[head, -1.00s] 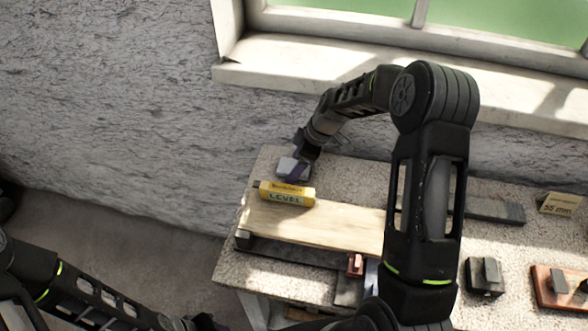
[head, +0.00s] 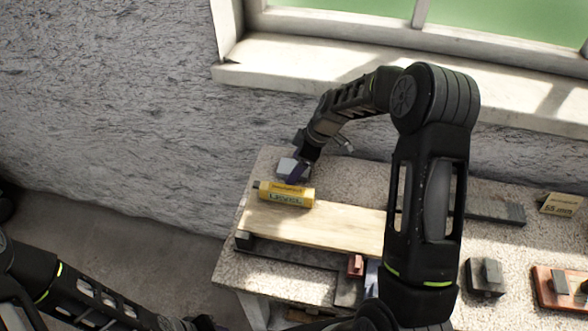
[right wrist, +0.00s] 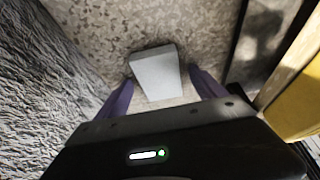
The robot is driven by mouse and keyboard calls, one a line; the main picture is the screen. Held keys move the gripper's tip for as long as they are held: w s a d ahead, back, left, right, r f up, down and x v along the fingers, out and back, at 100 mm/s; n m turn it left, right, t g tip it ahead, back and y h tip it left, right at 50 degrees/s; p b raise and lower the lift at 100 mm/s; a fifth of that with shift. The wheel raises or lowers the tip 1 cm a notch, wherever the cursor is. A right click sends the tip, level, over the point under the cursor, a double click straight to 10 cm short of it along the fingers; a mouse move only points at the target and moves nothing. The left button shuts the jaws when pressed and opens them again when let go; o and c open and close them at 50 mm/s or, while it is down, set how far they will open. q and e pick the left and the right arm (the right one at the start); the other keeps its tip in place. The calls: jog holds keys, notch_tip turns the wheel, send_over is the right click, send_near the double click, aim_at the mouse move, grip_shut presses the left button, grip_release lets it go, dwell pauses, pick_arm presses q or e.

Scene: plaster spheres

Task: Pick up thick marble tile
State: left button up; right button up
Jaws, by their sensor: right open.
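The grey marble tile (head: 288,166) is a small pale block on the speckled table's far left corner. In the right wrist view the tile (right wrist: 157,73) lies just ahead of my right gripper (right wrist: 160,85). The purple fingers are spread, one on each side of the tile's near end, with gaps visible. In the head view my right gripper (head: 297,174) hangs over the tile and partly hides it. My left gripper (head: 203,323) is at the bottom edge, mostly cut off, away from the table.
The rough wall (head: 150,110) and window sill (head: 300,66) stand behind. Dark blocks (head: 485,277) and a labelled card (head: 562,204) are at the right.

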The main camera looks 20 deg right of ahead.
jog(key=shift+c, duration=0.2)
grip_shut()
dwell(0.6)
jog(key=shift+r+p, duration=0.3)
jog(key=shift+p, duration=0.1)
notch_tip(320, 180, up, 10)
jog(key=p, duration=0.3)
jog(key=shift+f+p, duration=0.2)
jog(key=shift+p, duration=0.15)
